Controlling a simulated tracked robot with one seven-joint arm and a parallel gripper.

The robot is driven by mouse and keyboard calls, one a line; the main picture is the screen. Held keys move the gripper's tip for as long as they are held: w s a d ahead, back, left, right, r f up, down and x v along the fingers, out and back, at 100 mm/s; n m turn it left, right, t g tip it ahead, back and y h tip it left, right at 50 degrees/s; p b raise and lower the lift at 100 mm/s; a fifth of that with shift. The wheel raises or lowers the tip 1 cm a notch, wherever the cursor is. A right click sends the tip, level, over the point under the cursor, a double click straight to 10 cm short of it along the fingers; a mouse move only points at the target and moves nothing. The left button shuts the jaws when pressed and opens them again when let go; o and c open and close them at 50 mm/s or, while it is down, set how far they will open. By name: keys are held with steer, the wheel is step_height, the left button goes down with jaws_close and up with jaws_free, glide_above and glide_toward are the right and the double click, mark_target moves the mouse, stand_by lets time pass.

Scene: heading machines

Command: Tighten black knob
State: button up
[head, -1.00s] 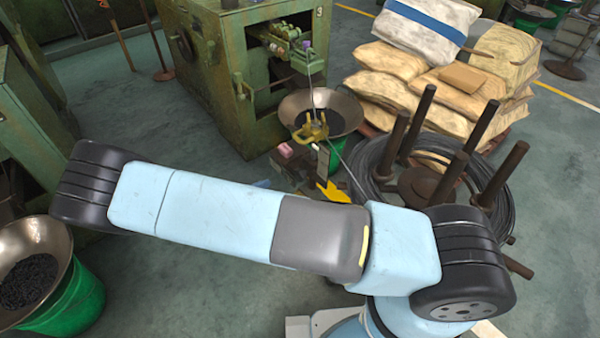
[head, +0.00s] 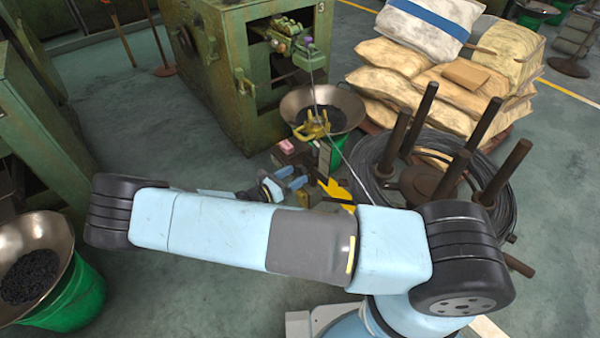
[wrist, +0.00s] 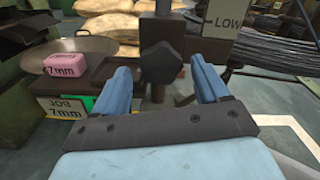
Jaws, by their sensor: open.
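The black knob (wrist: 161,62) is a dark lobed knob on a brown post, in the upper middle of the wrist view. My gripper (wrist: 163,84) is open, with one blue finger to the left and one to the right of the knob in the picture. The knob appears just ahead of the fingertips, and I see no contact. In the head view, my gripper (head: 294,178) shows as small blue fingers beyond my forearm. I cannot make out the knob there.
A pink 7mm block (wrist: 67,66) sits left of the knob, above a "JOB 7mm" label (wrist: 64,108). A "LOW" plate (wrist: 228,18) stands right of the post. A wire coil stand (head: 425,185), a metal bowl (head: 322,108) and a green machine (head: 240,75) are close by.

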mark_target(299, 173)
steer(key=shift+x, duration=1.6)
steer(key=shift+c, duration=0.4)
steer(key=c, duration=1)
steer(key=shift+o, duration=0.2)
